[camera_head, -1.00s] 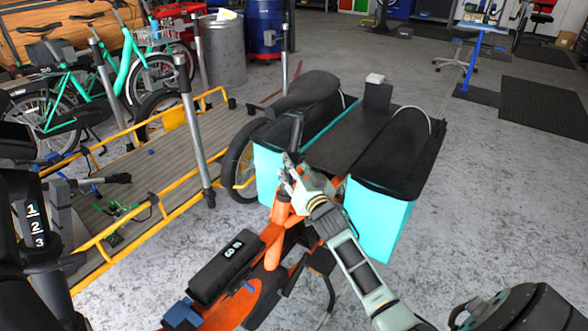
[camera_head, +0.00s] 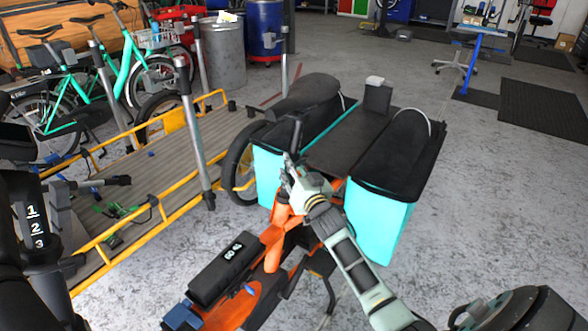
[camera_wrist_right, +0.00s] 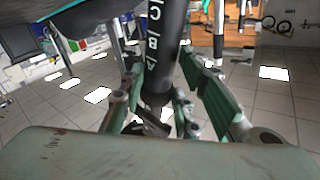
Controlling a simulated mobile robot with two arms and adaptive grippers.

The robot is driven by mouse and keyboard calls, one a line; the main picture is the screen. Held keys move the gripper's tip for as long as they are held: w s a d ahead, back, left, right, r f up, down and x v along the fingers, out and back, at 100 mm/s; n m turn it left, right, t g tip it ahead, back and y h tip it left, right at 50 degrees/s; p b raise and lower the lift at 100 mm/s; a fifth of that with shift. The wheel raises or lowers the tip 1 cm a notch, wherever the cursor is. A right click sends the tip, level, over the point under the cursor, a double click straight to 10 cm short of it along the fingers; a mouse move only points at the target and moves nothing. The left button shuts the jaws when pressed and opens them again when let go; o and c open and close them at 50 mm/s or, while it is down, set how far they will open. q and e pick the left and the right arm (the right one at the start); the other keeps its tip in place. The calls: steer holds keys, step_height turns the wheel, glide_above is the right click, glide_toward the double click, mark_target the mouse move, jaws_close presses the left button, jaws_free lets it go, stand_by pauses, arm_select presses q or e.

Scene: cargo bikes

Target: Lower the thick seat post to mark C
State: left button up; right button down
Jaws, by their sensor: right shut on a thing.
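The thick black seat post (camera_head: 298,132) rises from the orange cargo bike's frame (camera_head: 279,235) and carries a dark saddle (camera_head: 308,94). My right gripper (camera_head: 290,172) is shut around the post low down, just above the orange frame. In the right wrist view the post (camera_wrist_right: 163,55) stands between the green-grey fingers of the gripper (camera_wrist_right: 168,110), with white letters C, B and A from top to bottom. All three letters show above the dark collar (camera_wrist_right: 150,122). The fingers partly hide the collar area. My left gripper is not in view.
Turquoise cargo boxes with black covers (camera_head: 380,210) flank the bike's dark rear rack. A battery (camera_head: 228,273) lies along the frame. A yellow-railed platform (camera_head: 120,190) with upright metal posts is at left. Another post marked 1, 2, 3 (camera_head: 40,225) stands at far left. Floor is clear at right.

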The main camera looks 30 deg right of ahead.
steer(key=shift+d+f, duration=0.1)
steer(key=shift+d, duration=0.05)
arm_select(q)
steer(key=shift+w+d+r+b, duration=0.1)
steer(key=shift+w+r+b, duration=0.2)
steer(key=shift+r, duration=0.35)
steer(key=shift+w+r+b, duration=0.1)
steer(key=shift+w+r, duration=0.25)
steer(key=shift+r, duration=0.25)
arm_select(e)
steer(key=f, duration=0.2)
steer(key=shift+s+a+f, duration=0.25)
steer(key=shift+a+f, duration=0.1)
steer(key=c, duration=1.4)
jaws_free()
steer(key=shift+d, duration=0.1)
steer(key=shift+c, duration=0.2)
steer(key=shift+r, duration=0.1)
steer(key=shift+s, duration=0.1)
